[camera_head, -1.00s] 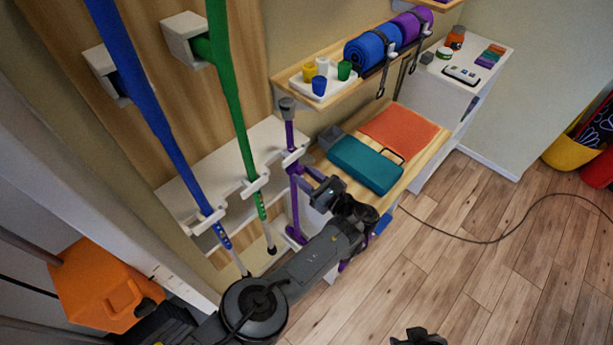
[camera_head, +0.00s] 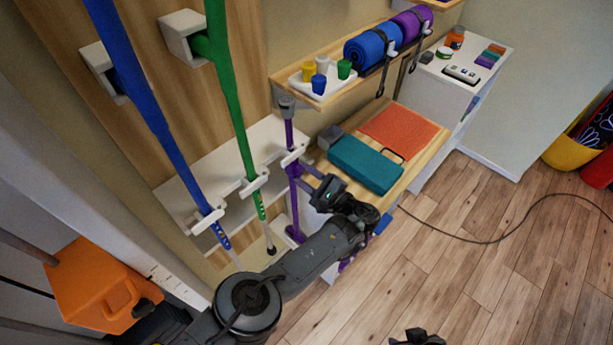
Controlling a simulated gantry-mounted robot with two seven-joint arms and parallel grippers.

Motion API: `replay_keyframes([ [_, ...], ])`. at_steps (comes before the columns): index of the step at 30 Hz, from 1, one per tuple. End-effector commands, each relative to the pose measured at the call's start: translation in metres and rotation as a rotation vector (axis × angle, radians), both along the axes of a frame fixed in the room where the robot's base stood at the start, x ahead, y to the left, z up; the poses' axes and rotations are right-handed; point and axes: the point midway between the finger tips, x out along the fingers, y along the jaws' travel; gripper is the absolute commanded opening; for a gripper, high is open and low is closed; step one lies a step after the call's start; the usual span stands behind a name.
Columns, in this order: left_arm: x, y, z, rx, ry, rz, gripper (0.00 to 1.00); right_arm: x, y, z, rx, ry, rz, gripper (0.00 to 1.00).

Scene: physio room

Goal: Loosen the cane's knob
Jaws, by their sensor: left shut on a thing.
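The purple cane (camera_head: 294,201) stands upright at the white wall rack, with a grey top (camera_head: 287,104) near the shelf end. My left gripper (camera_head: 313,184) reaches it from the lower right, at the middle of its shaft. It is shut at the cane, on what appears to be the cane's knob; the gripper and wrist hide the knob and the exact contact. My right gripper (camera_head: 418,337) shows only as a dark tip at the bottom edge, away from the cane; its jaws cannot be made out.
A green pole (camera_head: 233,95) and a blue pole (camera_head: 150,110) hang left of the cane. A wooden bench with a teal case (camera_head: 365,164) and an orange mat (camera_head: 399,132) stands close right of my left gripper. An orange box (camera_head: 95,285) is lower left. The floor at right is mostly clear.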

Motion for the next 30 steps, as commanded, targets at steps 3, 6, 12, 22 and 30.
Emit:
replay_keyframes([
  [3, 0.0, 0.0, 0.0, -0.075, -0.082, 0.001, 0.06, 0.0, 0.0, -0.002, -0.001, 0.0, 0.001, 0.43],
  [6, 0.0, 0.0, 0.0, -0.14, -0.152, 0.0, 0.06, 0.0, -0.001, -0.003, -0.003, 0.0, 0.002, 0.43],
  [12, 0.001, 0.0, 0.0, -0.269, -0.293, -0.001, 0.06, 0.0, -0.002, -0.006, -0.009, 0.0, 0.006, 0.43],
  [22, 0.001, 0.0, 0.001, -0.481, -0.524, -0.001, 0.06, 0.0, -0.002, -0.01, -0.009, 0.0, 0.006, 0.43],
  [30, 0.001, 0.0, 0.001, -0.655, -0.713, 0.0, 0.06, 0.0, -0.001, -0.013, -0.005, -0.001, 0.004, 0.43],
])
